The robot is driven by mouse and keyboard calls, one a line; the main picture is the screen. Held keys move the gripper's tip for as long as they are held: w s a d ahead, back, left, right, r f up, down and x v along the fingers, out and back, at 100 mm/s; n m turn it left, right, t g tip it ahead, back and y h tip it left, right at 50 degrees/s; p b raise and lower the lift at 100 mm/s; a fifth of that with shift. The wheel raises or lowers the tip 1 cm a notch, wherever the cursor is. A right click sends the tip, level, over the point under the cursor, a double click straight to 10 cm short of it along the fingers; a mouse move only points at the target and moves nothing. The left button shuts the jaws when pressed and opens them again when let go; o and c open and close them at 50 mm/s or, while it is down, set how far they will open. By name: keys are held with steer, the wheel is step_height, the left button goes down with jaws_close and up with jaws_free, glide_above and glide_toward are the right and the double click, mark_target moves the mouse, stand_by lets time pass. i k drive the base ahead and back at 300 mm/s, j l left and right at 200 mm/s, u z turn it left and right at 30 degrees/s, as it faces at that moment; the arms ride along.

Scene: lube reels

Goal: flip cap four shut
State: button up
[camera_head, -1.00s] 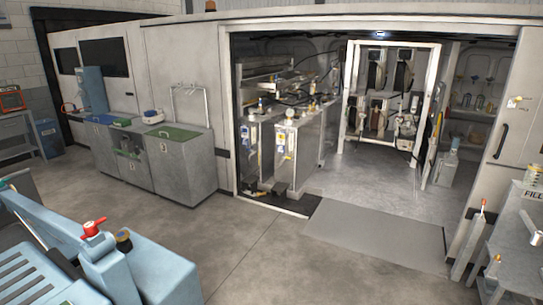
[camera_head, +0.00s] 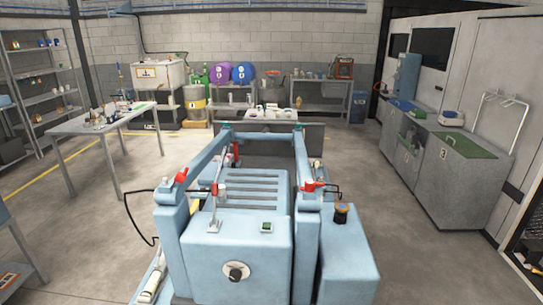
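I cannot pick out a cap marked four in the current head view. My gripper is not in view, so its state does not show. Grey cabinets (camera_head: 452,187) stand along the right wall. One has a green top (camera_head: 463,145) and a small label that looks like a 3. Small containers on the far benches are too small to tell their caps apart.
A pale blue machine (camera_head: 238,240) with red handles fills the near middle. A work table (camera_head: 88,122) and a shelf rack (camera_head: 48,90) stand at left. Open floor (camera_head: 400,225) lies between machine and cabinets.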

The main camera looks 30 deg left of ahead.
mark_target(181, 178)
steer(key=i+l+u, duration=0.15)
steer(key=u, duration=0.35)
steer(key=i+l+u, duration=0.1)
steer(key=u, duration=0.35)
steer(key=i+l+u, duration=0.1)
steer(key=l+u, duration=0.2)
steer(key=u, duration=0.2)
steer(key=l+u, duration=0.2)
steer(key=u, duration=0.3)
steer(key=i+l+u, duration=0.1)
steer(key=l+u, duration=0.25)
steer(key=i+j+z, duration=0.2)
steer(key=j, duration=0.2)
steer(key=i+j+z, duration=0.2)
steer(key=j, duration=0.2)
steer(key=i, duration=0.05)
